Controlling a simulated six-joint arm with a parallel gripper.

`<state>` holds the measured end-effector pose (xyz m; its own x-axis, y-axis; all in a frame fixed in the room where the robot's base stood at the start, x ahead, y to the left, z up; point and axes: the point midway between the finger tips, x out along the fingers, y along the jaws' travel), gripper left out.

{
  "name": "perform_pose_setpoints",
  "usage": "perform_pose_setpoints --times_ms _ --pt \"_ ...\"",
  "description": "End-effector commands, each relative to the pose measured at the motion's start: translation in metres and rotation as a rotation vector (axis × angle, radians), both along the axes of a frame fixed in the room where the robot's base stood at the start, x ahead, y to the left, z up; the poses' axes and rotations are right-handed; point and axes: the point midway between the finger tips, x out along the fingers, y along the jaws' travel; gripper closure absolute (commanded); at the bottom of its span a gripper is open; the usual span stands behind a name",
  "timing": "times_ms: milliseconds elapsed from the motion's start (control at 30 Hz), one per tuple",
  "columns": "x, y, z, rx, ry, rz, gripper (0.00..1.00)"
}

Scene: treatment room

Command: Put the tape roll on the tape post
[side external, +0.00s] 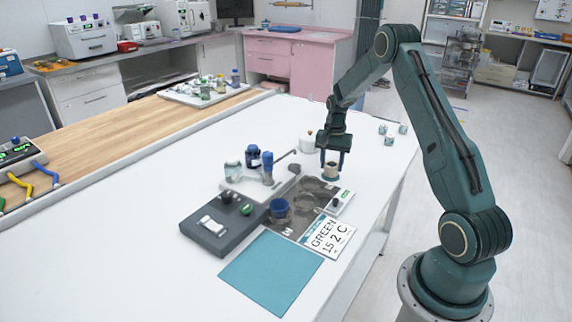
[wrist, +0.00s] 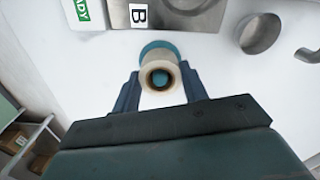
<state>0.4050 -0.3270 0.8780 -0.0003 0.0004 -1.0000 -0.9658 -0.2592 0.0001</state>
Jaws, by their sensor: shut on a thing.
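My gripper (side external: 333,160) points down over the white table and is shut on the tape roll (side external: 331,170). In the wrist view the pale roll (wrist: 160,80) with its brown core sits between the two fingers of my gripper (wrist: 160,84). Under the roll is a round teal base (side external: 329,180), and its edge also shows in the wrist view (wrist: 157,46). Teal shows through the roll's hole; I cannot tell whether this is the post's top or the base. How far the roll is around the post is hidden.
A metal plate with a "B" label (wrist: 175,14) lies close to the base. A round metal dish (wrist: 260,33) is at its right in the wrist view. A white cylinder (side external: 307,143) stands behind left of my gripper. A GREEN card (side external: 327,237) and teal mat (side external: 271,273) lie nearer the camera.

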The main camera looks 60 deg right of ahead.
Motion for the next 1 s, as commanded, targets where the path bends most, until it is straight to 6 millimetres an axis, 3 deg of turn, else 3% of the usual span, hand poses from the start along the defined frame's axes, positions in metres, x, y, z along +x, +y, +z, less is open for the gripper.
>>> perform_pose_setpoints --times_ms 367,400,467,1000 --pt "0.0000 0.0000 -0.0053 0.000 0.000 0.000 0.79" --pt "0.0000 0.0000 -0.0056 0.000 0.000 0.000 0.55" --pt "0.0000 -0.0001 -0.0054 0.000 0.000 0.000 0.48" --pt "0.0005 -0.0004 0.0037 -0.002 -0.001 0.000 0.48"
